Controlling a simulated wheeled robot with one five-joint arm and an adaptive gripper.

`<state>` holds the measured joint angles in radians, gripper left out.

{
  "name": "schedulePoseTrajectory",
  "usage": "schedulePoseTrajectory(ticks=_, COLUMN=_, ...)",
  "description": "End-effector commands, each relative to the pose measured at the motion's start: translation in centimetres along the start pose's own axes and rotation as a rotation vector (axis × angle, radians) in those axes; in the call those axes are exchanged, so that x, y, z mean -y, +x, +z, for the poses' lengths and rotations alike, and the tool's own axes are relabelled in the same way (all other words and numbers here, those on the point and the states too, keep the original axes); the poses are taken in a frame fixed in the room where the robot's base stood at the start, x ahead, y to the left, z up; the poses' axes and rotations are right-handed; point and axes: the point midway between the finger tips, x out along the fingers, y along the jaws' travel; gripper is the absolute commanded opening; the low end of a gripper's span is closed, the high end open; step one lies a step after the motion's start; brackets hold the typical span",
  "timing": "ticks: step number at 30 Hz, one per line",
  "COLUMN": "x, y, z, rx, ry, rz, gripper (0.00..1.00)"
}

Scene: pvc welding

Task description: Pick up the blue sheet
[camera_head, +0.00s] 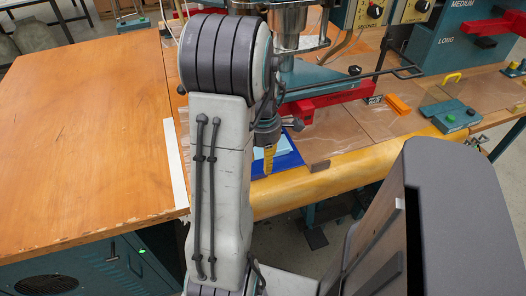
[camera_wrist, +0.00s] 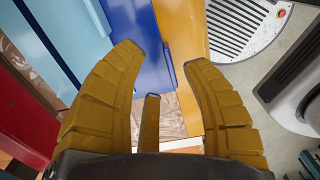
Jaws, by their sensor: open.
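A light blue sheet (camera_head: 282,146) lies on a dark blue, flat tray-like piece (camera_head: 291,160) near the table's front edge, partly hidden behind my arm. In the wrist view the light blue sheet (camera_wrist: 68,30) fills the upper left, with the dark blue piece (camera_wrist: 150,72) beside it. My gripper (camera_wrist: 162,55) has yellow fingers spread apart with nothing between them. Its tips appear over the dark blue piece and the yellow table edge, to the right of the light blue sheet. In the head view a yellow finger (camera_head: 269,160) shows in front of the blue pieces; its height above them is unclear.
A red-and-teal machine (camera_head: 325,90) stands just behind the blue pieces. Orange blocks (camera_head: 398,104) and a teal control box (camera_head: 450,116) sit farther right. The wooden table (camera_head: 85,140) at left is mostly clear. The yellow rounded table edge (camera_head: 335,174) runs along the front.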

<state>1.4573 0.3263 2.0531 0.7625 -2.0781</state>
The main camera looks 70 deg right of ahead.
Motion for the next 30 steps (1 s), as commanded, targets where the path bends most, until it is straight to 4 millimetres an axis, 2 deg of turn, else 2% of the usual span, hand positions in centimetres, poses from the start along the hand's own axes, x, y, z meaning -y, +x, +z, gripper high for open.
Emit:
schedulePoseTrajectory(ticks=12, x=0.6, y=4.5, z=-0.3, rx=-0.001, ry=0.002, rz=-0.001, gripper=0.44)
schedulePoseTrajectory(ticks=23, x=0.6, y=5.1, z=-0.2, rx=0.000, ry=0.002, rz=0.000, gripper=0.44)
schedulePoseTrajectory(ticks=24, x=0.6, y=5.1, z=-0.2, rx=0.000, ry=0.002, rz=0.000, gripper=0.46)
schedulePoseTrajectory(ticks=30, x=0.6, y=5.0, z=-0.2, rx=0.000, ry=0.002, rz=0.000, gripper=0.28)
